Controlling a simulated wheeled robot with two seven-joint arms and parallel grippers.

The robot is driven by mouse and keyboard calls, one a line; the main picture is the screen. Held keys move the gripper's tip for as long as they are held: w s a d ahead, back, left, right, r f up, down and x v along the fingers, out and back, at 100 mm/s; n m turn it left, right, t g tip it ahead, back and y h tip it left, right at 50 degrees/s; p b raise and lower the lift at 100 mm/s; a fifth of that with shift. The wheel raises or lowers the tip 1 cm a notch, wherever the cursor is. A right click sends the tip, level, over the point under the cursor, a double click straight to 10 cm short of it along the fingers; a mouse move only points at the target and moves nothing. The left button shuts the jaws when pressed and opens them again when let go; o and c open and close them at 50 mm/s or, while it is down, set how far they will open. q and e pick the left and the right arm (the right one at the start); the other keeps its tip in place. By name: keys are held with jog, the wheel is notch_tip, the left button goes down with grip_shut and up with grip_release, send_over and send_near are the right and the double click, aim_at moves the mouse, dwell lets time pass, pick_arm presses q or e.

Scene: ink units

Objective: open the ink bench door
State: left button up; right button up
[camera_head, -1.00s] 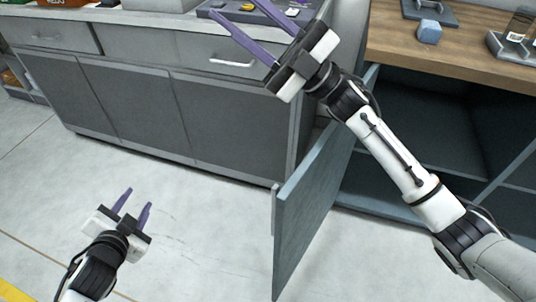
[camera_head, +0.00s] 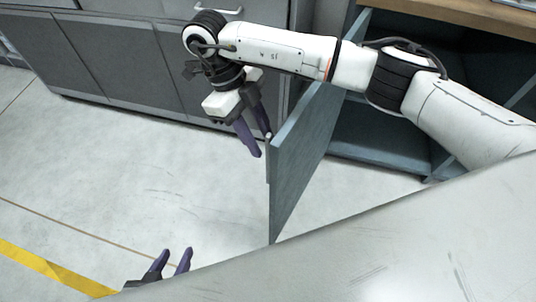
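The ink bench door (camera_head: 303,158) is a blue-grey panel. It stands swung out from the open bench cabinet (camera_head: 380,140), whose dark inside and shelves show behind my arm. My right gripper (camera_head: 258,147) points down just left of the door's outer edge, with its purple fingers apart. Its fingers look close to the door, and I cannot tell whether they touch it. My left gripper (camera_head: 172,264) shows only its fingertips at the bottom, apart and empty over the floor. The rest of it is hidden behind a pale surface in front.
A grey cabinet row (camera_head: 120,65) with closed doors stands at the back left. The wooden bench top (camera_head: 450,14) is at the top right. The floor (camera_head: 130,170) at left is clear, with a yellow stripe (camera_head: 50,268).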

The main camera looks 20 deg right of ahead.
jog(key=x, duration=0.6)
jog(key=shift+f, duration=0.3)
jog(key=shift+s, duration=0.15)
grip_shut()
jog(key=shift+d, duration=0.1)
